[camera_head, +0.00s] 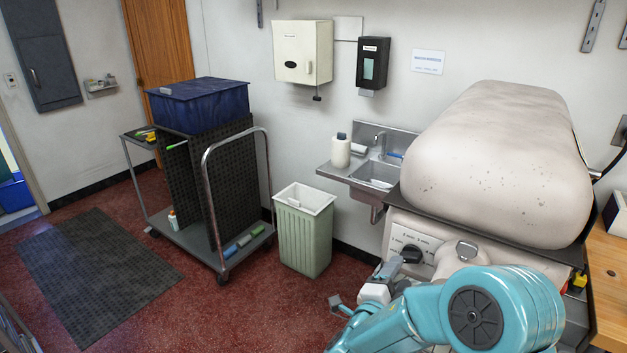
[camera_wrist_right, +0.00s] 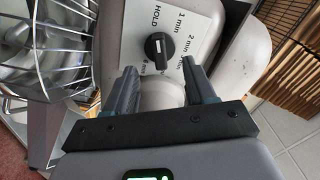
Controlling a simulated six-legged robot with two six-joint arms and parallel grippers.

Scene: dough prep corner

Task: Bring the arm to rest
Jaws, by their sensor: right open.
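My right arm, teal, comes in from the lower right in the head view. My right gripper (camera_head: 363,287) is in front of the large pale machine's control panel, with its fingers apart. In the right wrist view the two dark fingers of the right gripper (camera_wrist_right: 162,88) stand apart with nothing held between them. A black timer dial (camera_wrist_right: 159,47) on a panel marked HOLD, 1 min and 2 min shows beyond the fingertips. The dial (camera_head: 411,253) also shows in the head view. I cannot tell the exact gap between fingers and panel. My left gripper is not in view.
The pale machine (camera_head: 500,160) fills the right side, beside a wooden counter (camera_head: 607,275). A green bin (camera_head: 303,235), a sink (camera_head: 376,176) and a cart with a blue tub (camera_head: 198,105) stand left of it. A wire guard (camera_wrist_right: 62,45) is close at left in the wrist view.

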